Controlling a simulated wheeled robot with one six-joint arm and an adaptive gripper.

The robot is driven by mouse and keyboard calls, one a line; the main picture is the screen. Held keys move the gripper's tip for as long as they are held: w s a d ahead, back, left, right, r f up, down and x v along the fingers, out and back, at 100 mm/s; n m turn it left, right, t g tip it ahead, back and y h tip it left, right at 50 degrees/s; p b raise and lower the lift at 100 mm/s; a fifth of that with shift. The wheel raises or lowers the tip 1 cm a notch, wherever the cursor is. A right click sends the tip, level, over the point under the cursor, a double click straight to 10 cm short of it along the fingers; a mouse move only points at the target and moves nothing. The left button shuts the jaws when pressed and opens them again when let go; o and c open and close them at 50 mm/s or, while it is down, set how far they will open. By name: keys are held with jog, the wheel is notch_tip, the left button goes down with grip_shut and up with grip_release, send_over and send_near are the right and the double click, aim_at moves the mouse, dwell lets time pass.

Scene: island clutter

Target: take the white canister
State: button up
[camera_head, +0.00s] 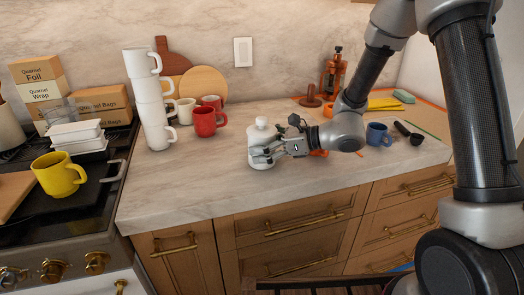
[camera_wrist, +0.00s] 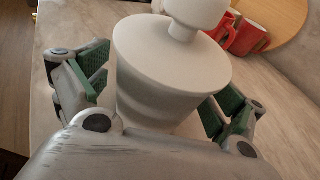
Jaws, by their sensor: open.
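The white canister (camera_head: 260,134) stands upright on the marble counter, with a knobbed lid on top. My gripper (camera_head: 266,154) reaches it from the right in the head view and hides part of its lower body. In the wrist view the canister (camera_wrist: 170,75) fills the middle, with its wide lid and round knob near the top edge. My gripper's green-padded fingers (camera_wrist: 160,102) are open, one on each side of the canister. A gap shows on the left side; whether the right finger touches it I cannot tell.
A tall stack of white mugs (camera_head: 150,100) and red mugs (camera_head: 206,121) stand left of the canister. A blue mug (camera_head: 379,134) and a black-handled scoop (camera_head: 408,133) lie to the right. The counter front (camera_head: 200,180) is clear.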

grip_shut()
dwell(0.3)
jog(key=shift+r, duration=0.1)
